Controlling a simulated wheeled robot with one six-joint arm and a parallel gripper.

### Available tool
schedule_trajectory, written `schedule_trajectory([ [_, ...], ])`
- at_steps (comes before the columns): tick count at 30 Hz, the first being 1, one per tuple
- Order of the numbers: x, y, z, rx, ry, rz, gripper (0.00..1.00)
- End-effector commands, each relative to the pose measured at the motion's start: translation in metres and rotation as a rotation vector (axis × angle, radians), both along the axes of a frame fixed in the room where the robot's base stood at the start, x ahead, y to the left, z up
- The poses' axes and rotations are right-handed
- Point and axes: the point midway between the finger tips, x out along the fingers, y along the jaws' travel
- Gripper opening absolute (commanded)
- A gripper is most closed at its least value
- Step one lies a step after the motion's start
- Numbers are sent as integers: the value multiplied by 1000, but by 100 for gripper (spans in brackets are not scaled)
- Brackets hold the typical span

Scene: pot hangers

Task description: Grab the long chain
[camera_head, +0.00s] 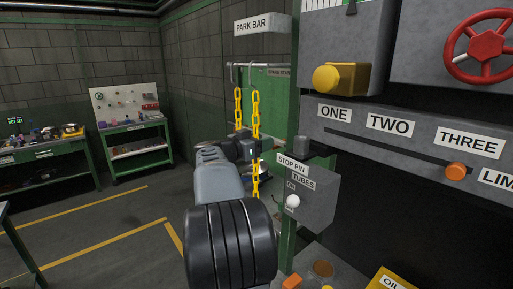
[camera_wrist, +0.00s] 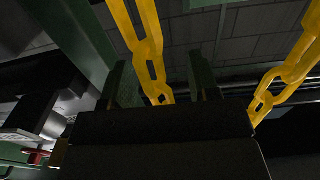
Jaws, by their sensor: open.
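Two yellow chains hang from the park bar in the head view. The left chain (camera_head: 238,108) goes out of sight behind my arm. The right chain (camera_head: 255,110) shows again below my gripper, so it looks like the long chain. My gripper (camera_head: 258,147) is at the height of the chains, overlapping the right one. In the wrist view my gripper (camera_wrist: 158,82) is open, and one yellow chain (camera_wrist: 149,55) shows between its two fingers. The other chain (camera_wrist: 288,72) is outside, to the right. I cannot tell for sure which chain is between the fingers, or whether they touch it.
The park bar (camera_head: 262,66) spans above, under its sign (camera_head: 262,24). A green post (camera_head: 290,200) and the grey stop pin box (camera_head: 308,193) with a white knob stand close right of my gripper. Workbenches (camera_head: 140,135) are at the far left. The floor between is clear.

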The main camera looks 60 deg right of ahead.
Motion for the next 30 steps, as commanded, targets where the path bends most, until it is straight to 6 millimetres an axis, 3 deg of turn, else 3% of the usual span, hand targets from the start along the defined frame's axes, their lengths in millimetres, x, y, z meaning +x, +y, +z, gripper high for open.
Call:
schedule_trajectory([
  [5, 0, 0, 0, 0, 0, 0, 55],
  [22, 0, 0, 0, 0, 0, 0, 1],
  [30, 0, 0, 1, 0, -1, 0, 1],
])
